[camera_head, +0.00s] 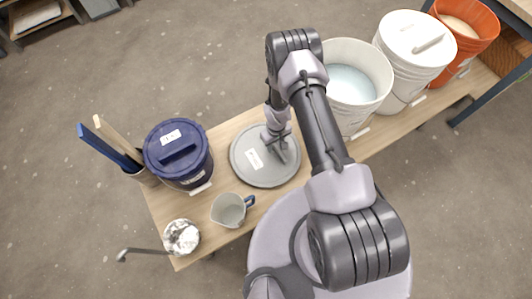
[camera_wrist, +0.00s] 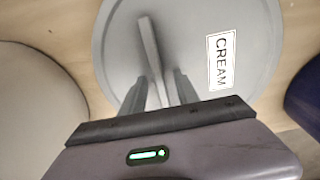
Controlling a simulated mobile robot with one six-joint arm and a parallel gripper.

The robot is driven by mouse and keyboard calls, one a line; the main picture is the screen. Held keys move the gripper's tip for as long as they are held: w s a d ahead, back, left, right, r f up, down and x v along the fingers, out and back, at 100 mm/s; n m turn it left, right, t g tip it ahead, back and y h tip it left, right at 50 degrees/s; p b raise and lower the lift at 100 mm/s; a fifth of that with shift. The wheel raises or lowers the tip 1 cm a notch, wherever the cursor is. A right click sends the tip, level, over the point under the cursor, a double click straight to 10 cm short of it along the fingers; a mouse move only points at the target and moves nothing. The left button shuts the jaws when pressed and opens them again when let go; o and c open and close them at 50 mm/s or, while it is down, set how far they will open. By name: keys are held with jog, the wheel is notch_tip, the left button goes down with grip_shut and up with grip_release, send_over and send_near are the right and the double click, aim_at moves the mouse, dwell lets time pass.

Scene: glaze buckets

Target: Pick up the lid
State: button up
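A round grey lid (camera_head: 243,163) lies flat on the wooden bench, between the blue bucket and the open white bucket. It carries a white label, which reads CREAM in the wrist view. The lid (camera_wrist: 262,25) fills much of the wrist view, with a raised bar handle (camera_wrist: 149,45) across it. My gripper (camera_wrist: 160,74) is low over the lid, one finger on each side of the handle's near end. The fingers stand apart, with a gap visible beside the handle. In the head view my gripper (camera_head: 277,138) partly hides the handle.
An open white bucket of pale glaze (camera_head: 352,85), a lidded white bucket (camera_head: 400,75) and an orange bucket (camera_head: 478,45) stand right.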

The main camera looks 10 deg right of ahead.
jog(key=shift+c, duration=0.5)
grip_shut()
dwell(0.8)
